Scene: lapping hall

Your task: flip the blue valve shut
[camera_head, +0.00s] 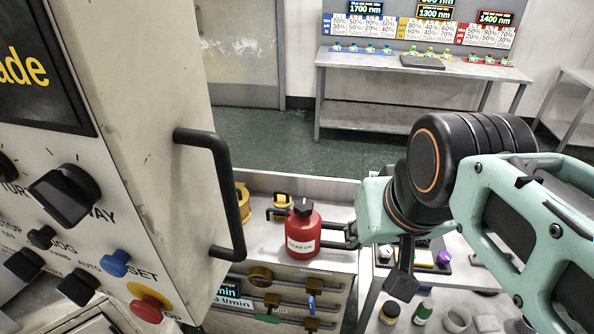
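The blue valve (311,304) is a small lever at the lower middle, on one of several pipe rows on the cabinet front. Its handle looks upright, across the roughly horizontal pipe. My gripper (330,236) points left, above and a little right of the valve, apart from it. Its two dark fingers show a gap between them. Their tips come up to the right side of a red oil can (302,236); I cannot tell whether they touch it.
Brass-coloured valves (272,300) sit on the pipes near the blue one. A machine panel with a black handle (222,195) fills the left. Yellow items (282,204) stand behind the can. Bottles (423,311) stand at lower right. A long bench (345,61) is at the back.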

